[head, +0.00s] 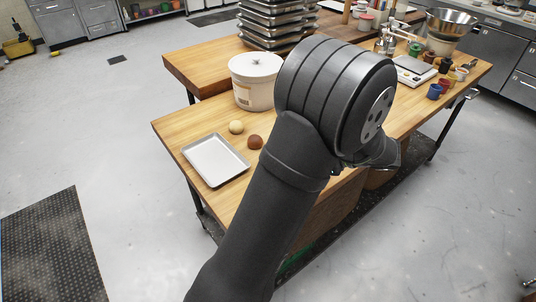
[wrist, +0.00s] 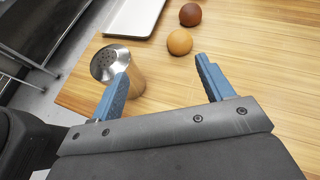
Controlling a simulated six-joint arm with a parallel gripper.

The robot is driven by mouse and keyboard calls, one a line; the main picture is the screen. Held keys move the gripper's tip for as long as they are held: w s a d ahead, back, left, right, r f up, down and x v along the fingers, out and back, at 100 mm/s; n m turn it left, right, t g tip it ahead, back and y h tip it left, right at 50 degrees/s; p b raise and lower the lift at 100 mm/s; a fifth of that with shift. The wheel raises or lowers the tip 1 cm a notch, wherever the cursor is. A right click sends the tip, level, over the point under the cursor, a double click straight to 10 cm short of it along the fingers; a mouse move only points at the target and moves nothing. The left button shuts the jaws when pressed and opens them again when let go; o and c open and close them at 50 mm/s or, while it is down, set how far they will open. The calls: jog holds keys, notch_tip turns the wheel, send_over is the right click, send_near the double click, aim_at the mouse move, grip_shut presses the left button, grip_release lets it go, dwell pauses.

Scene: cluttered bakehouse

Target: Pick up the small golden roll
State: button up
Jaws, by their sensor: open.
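In the wrist view the small golden roll (wrist: 180,41) sits on the wooden table, just beyond my gripper (wrist: 163,72). My gripper is open, with its two blue fingers apart and nothing between them. The roll is ahead of the gap, nearer the right fingertip in the picture. A dark brown roll (wrist: 190,14) lies just beyond it. In the head view I see the dark brown roll (head: 255,142) and a pale cream roll (head: 236,127). The golden roll does not show there and seems hidden behind my arm.
A steel-topped shaker (wrist: 107,62) stands close by the left finger, partly behind it. A metal tray (head: 215,160) lies at the table's left end, with a white lidded tub (head: 255,82) behind. The table's edge (wrist: 72,100) is left of the shaker. Bare wood (wrist: 265,65) lies right.

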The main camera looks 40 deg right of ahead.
jog(key=shift+m+t+h, duration=0.3)
jog(key=shift+m+t, duration=0.3)
jog(key=shift+m, duration=0.2)
jog(key=s+d+f, duration=0.2)
jog(key=d, duration=0.1)
jog(key=shift+d+f, duration=0.1)
jog(key=shift+d, duration=0.1)
jog(key=x, duration=1.2)
jog(key=shift+f, duration=0.15)
jog(key=x, duration=0.5)
jog(key=shift+f, duration=0.25)
jog(key=c, duration=0.8)
